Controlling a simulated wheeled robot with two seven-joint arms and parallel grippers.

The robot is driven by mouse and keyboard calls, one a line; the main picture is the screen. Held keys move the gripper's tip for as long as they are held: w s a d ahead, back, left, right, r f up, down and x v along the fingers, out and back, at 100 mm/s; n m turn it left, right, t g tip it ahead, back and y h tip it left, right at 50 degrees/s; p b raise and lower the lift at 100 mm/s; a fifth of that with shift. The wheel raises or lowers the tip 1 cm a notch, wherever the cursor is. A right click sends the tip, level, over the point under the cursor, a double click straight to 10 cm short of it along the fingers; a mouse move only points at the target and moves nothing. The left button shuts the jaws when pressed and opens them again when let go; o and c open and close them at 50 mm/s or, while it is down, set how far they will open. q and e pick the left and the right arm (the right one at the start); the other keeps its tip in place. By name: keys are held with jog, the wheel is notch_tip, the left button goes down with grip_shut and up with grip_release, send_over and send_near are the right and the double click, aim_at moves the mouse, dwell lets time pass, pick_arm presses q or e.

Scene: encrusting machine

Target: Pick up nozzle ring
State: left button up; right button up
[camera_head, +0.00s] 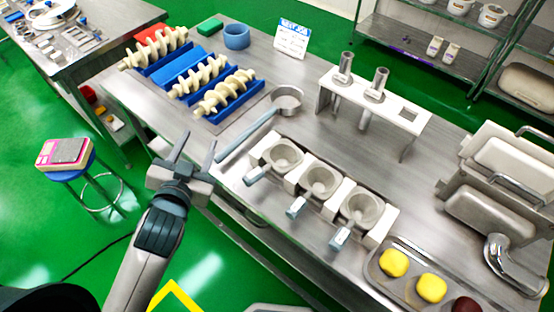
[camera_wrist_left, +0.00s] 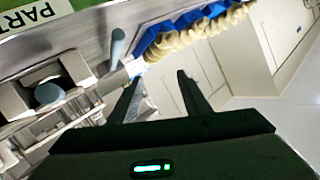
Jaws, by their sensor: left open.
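No part is labelled as the nozzle ring, so I cannot tell for sure which it is. A round metal ring (camera_head: 287,98) with a long blue-grey handle (camera_head: 247,135) lies on the steel table. Three pale ring-shaped cups (camera_head: 320,182) with short handles sit in white holders to its right. My left gripper (camera_head: 197,145) is open and empty, off the table's front edge, left of the long handle's end. In the left wrist view my gripper (camera_wrist_left: 157,85) is open with nothing between its fingers. My right gripper is not in view.
Cream screws lie in blue trays (camera_head: 240,103) at the table's back left, near a blue cup (camera_head: 237,37). A white stand (camera_head: 410,125) holds two metal tubes. A metal tray (camera_head: 385,274) with yellow pieces is at the front right. A stool (camera_head: 82,172) stands left.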

pick_arm(q)
jog(key=w+d+r+m+t+h, duration=0.1)
jog(key=d+r+m+t+h, duration=0.2)
jog(key=r, duration=0.7)
jog(key=w+d+r+m+t+h, duration=0.2)
jog(key=d+r+m+t+h, duration=0.2)
jog(key=r, duration=0.6)
jog(key=s+d+r+m+g+h, duration=0.2)
jog(key=s+d+r+m+h, duration=0.3)
jog(key=m+h, duration=0.3)
jog(key=s+d+r+m+g+h, duration=0.2)
jog(key=s+d+m+g+h, duration=0.65)
jog(key=m+g, duration=1.2)
jog(key=s+d+f+m+g+y, duration=0.2)
jog(key=s+f+m+y, duration=0.25)
jog(key=f+y, duration=0.3)
jog(key=w+a+f+t+y, duration=0.2)
jog(key=w+a+f+y, duration=0.3)
jog(key=a, duration=0.3)
jog(key=w+a+f+t+y, duration=0.2)
jog(key=w+a+f+y, duration=0.2)
jog(key=a, duration=0.4)
jog(key=shift+w+a+f+y, duration=0.35)
jog(key=shift+f+y, duration=0.55)
jog(key=shift+y, duration=0.2)
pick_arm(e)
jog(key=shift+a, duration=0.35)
